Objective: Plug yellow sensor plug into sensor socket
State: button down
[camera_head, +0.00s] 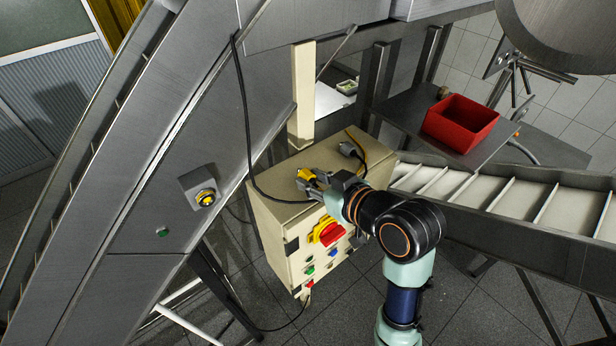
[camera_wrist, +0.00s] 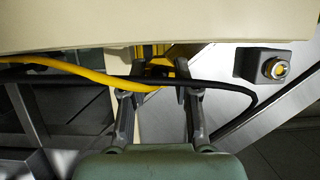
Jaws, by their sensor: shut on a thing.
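My gripper (camera_head: 310,181) is just above the top of the cream control box. It is shut on the yellow sensor plug (camera_head: 305,174), whose yellow body shows by the fingertips. In the wrist view, yellow parts of the plug (camera_wrist: 157,69) show between the two fingers, partly hidden by cables. The sensor socket (camera_head: 205,198) is a grey housing with a yellow-centred round port on the sloping metal panel, left of and apart from my gripper. The socket also shows at the right of the wrist view (camera_wrist: 275,67).
The cream control box (camera_head: 277,228) carries buttons and a red-and-yellow switch (camera_head: 331,233). A black cable (camera_head: 245,110) loops down to the box top. A grey connector (camera_head: 349,149) with a yellow cable lies behind my gripper.

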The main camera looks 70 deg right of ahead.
aim_at(314, 181)
notch_tip(314, 181, up, 4)
jog(key=shift+f+p, duration=0.15)
jog(key=shift+p, duration=0.55)
jog(key=shift+r, duration=0.95)
